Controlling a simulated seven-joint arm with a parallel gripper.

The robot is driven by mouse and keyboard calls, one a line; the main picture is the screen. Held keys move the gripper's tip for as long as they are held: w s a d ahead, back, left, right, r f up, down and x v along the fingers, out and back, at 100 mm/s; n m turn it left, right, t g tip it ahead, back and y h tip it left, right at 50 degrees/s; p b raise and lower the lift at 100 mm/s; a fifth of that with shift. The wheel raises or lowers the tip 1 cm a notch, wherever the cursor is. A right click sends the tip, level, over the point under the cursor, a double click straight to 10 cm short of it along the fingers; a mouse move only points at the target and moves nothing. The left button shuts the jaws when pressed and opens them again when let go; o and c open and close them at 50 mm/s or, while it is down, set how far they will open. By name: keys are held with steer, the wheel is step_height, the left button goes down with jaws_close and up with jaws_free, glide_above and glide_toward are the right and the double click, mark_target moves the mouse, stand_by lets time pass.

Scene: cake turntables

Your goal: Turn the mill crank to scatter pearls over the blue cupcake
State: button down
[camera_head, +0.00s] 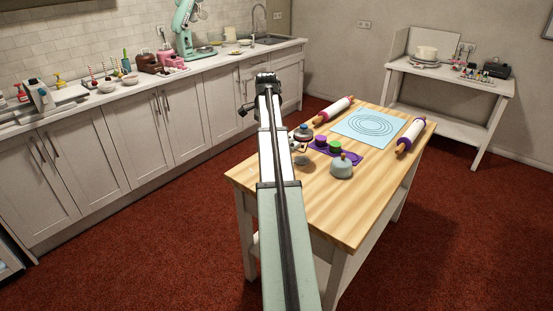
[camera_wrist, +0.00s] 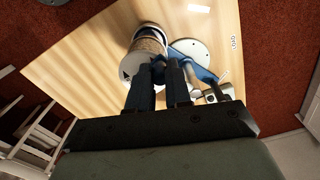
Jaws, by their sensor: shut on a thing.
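In the wrist view, my gripper (camera_wrist: 160,68) points down at the table, with its dark fingers over the mill. The mill shows as a pale cylinder (camera_wrist: 132,64) with a grainy beige inside, beside the left finger. My gripper is shut on what appears to be the mill crank; the fingers hide the exact contact. I cannot make out the blue cupcake for certain.
The wooden table (camera_head: 310,215) also holds a purple tray (camera_head: 352,158) with purple and green cups, a grey-blue domed item (camera_head: 341,168), a blue mat (camera_head: 352,122) and two rolling pins (camera_head: 334,109). The table's front is clear.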

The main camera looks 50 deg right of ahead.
steer(key=shift+d, duration=0.25)
steer(key=shift+d, duration=0.7)
steer(key=shift+s+d, duration=0.25)
steer(key=shift+d, duration=0.25)
steer(key=shift+s+d, duration=0.1)
